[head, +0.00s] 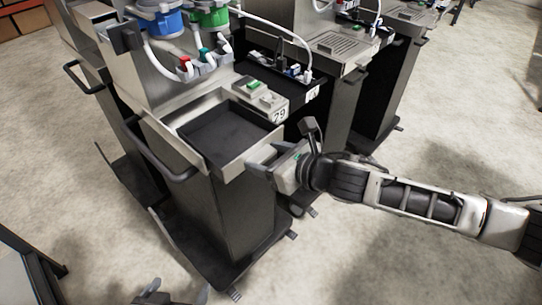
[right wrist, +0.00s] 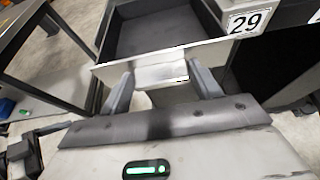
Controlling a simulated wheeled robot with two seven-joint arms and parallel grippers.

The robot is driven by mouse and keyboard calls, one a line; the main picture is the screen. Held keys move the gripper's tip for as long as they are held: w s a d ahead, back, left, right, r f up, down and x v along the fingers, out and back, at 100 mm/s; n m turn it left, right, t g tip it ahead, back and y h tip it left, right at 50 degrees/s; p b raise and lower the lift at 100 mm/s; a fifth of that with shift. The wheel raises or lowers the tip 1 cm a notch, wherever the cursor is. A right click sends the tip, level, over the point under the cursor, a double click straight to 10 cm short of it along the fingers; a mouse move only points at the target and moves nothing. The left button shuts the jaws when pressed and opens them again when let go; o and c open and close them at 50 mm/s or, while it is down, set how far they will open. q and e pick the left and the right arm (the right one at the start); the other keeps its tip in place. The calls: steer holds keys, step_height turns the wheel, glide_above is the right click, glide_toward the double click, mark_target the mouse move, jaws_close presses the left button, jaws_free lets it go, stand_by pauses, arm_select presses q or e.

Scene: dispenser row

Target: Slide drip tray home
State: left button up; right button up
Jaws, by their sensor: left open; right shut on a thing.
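The drip tray (head: 235,169) is a shallow open box with a dark, empty inside and a light metal front wall. It sits at the front of the dispenser marked 29, and its front stands out from the body. The tray also shows at the top of the right wrist view (right wrist: 205,52). My right gripper (head: 262,163) is shut on the tab at the middle of the tray's front wall. In the right wrist view its fingers (right wrist: 162,82) are on either side of this tab. My left gripper (head: 172,292) is open and empty, low at the bottom edge, over the floor.
The number plate 29 (head: 279,115) and a small green-lit box (head: 250,86) are beside the tray. Blue and green containers (head: 209,14) stand above. Other dispensers (head: 345,45) line up behind right. A bent side handle (head: 165,163) juts left of the tray. The floor (head: 400,260) in front is clear.

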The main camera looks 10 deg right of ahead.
mark_target(256, 147)
steer(key=shift+w+a+r+p, duration=0.1)
steer(key=shift+w+a+p, duration=0.1)
steer(key=shift+w+a, duration=0.65)
steer(key=shift+w+a+p, duration=0.2)
steer(key=shift+w+a, duration=0.45)
steer(key=shift+w, duration=0.4)
steer(key=o, duration=1.8)
steer(key=shift+c, duration=0.2)
steer(key=v, duration=1.6)
steer(key=s+a+f+m, duration=0.1)
steer(key=a+f+m, duration=0.25)
steer(key=m, duration=0.65)
steer(key=s+a+f+m, duration=0.1)
steer(key=a+f+m, duration=0.25)
steer(key=m, duration=0.75)
steer(key=s+d+f+m+h, duration=0.2)
steer(key=s+d+f+m, duration=0.2)
steer(key=f+m, duration=0.3)
steer(key=s+d+f+m+h, duration=0.3)
steer(key=s+d+f+m, duration=0.2)
steer(key=m, duration=0.8)
step_height(256, 147, down, 3)
steer(key=shift+s+d+f+b, duration=0.1)
steer(key=shift+s+d+b, duration=0.1)
steer(key=shift+s+b, duration=0.2)
